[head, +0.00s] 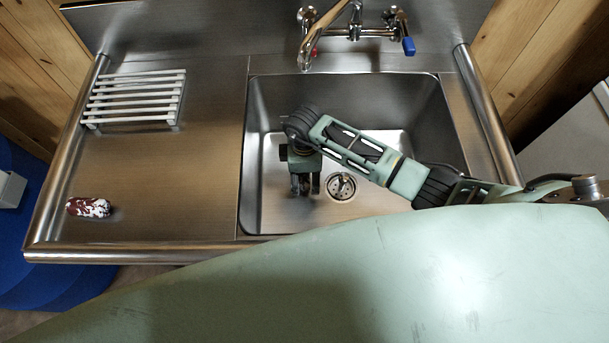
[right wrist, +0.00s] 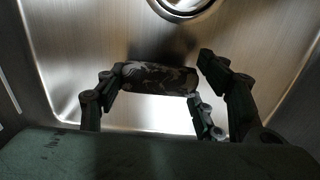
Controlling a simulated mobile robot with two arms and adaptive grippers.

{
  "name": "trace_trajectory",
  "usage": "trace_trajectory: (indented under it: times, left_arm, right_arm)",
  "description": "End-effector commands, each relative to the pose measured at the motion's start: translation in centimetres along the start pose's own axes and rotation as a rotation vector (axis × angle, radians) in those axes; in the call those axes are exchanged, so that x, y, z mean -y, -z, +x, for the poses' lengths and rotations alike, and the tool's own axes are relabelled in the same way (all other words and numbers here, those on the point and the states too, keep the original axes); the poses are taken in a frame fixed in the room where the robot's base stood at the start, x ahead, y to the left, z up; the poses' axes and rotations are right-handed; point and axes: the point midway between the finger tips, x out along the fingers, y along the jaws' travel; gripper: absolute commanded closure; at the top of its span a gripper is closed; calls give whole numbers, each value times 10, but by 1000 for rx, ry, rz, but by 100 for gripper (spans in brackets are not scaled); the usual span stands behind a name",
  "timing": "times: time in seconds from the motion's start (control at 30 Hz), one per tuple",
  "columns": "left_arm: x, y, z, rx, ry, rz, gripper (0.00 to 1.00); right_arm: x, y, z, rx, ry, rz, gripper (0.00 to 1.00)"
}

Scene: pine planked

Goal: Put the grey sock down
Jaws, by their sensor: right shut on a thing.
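The grey sock (right wrist: 158,77) looks like a dark rolled bundle with a mottled pattern in the right wrist view. My right gripper (right wrist: 160,92) is shut on it, with fingers at both ends of the roll. In the head view my right gripper (head: 305,186) points down inside the steel sink (head: 400,98), left of the drain. There the sock is hidden by the gripper. I cannot tell whether the sock touches the sink floor. My left gripper is not in view.
A maroon and white rolled bundle (head: 88,207) lies on the drainboard (head: 180,190) at left. A white slatted rack (head: 135,98) stands behind it. The tap (head: 330,30) reaches over the sink's back edge. The drain (head: 341,186) is right of the gripper. The drainboard's middle is clear.

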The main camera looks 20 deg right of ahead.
Motion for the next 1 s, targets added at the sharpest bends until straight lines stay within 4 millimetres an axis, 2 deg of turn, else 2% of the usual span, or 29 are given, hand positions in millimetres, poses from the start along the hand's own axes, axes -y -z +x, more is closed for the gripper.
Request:
trace_trajectory:
  times: [0.13, 0.5, 0.53, 0.6, 0.73, 1.0]
  left_arm:
    - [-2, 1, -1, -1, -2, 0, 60]
    - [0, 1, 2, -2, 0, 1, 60]
    - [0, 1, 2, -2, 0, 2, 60]
    - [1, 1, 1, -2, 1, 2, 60]
    - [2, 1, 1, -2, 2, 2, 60]
    - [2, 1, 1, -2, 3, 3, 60]
  right_arm:
    - [0, 1, 16, -2, 1, 1, 64]
    - [0, 0, 20, -2, 0, 0, 64]
    - [0, 0, 20, -2, 0, 0, 37]
    - [0, 0, 20, -2, 0, 0, 31]
    - [0, 0, 20, -2, 0, 0, 20]
    - [0, 0, 19, -2, 0, 0, 19]
